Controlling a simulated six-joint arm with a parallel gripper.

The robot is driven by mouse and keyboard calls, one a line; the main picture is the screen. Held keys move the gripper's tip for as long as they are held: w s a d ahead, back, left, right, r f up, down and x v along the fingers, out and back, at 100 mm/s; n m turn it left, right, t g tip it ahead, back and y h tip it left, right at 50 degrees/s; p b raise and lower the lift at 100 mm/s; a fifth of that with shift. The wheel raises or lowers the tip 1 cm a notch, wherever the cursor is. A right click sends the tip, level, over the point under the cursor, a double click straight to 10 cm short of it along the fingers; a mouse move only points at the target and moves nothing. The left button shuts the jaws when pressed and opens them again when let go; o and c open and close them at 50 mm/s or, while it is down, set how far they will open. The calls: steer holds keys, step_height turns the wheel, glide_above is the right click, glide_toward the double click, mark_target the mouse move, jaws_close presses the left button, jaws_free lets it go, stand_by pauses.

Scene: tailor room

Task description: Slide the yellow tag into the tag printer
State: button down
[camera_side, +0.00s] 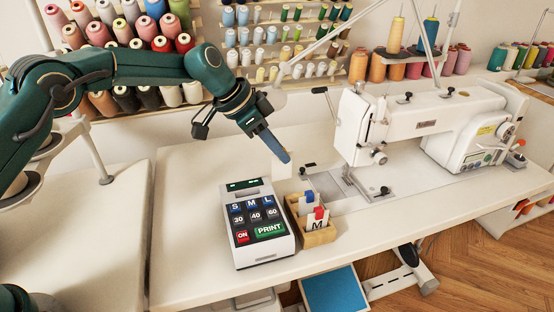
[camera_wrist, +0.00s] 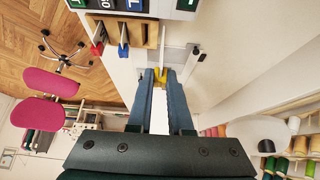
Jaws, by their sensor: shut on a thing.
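My gripper (camera_side: 285,157) is shut on the yellow tag, above the table just behind the printer and wooden holder. In the wrist view the yellow end of the yellow tag (camera_wrist: 160,75) sits between the blue fingertips of my gripper (camera_wrist: 161,76). In the side view the fingers hide the yellow, and a pale card shows faintly below them. The tag printer (camera_side: 258,222) is white with a dark key panel and stands on the table, to the lower left of the fingertips. Only the panel's edge shows at the top of the wrist view.
A wooden holder (camera_side: 318,237) with a blue-topped tag (camera_side: 307,202) and a red-topped tag (camera_side: 318,219) stands right of the printer. A white sewing machine (camera_side: 420,125) stands further right. Thread racks line the wall. The table left of the printer is clear.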

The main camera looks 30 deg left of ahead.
steer(key=a+r, duration=0.4)
steer(key=a, duration=0.2)
steer(key=s+f, duration=0.4)
steer(key=s, duration=0.1)
steer(key=shift+s+d+f, duration=0.2)
steer(key=shift+d+f, duration=0.15)
steer(key=shift+f, duration=0.05)
steer(key=shift+f, duration=0.15)
stand_by(1.3)
steer(key=shift+f, duration=1.35)
steer(key=shift+f, duration=0.1)
steer(key=shift+d+f, duration=0.1)
steer(key=shift+f, duration=0.25)
steer(key=shift+f, duration=0.6)
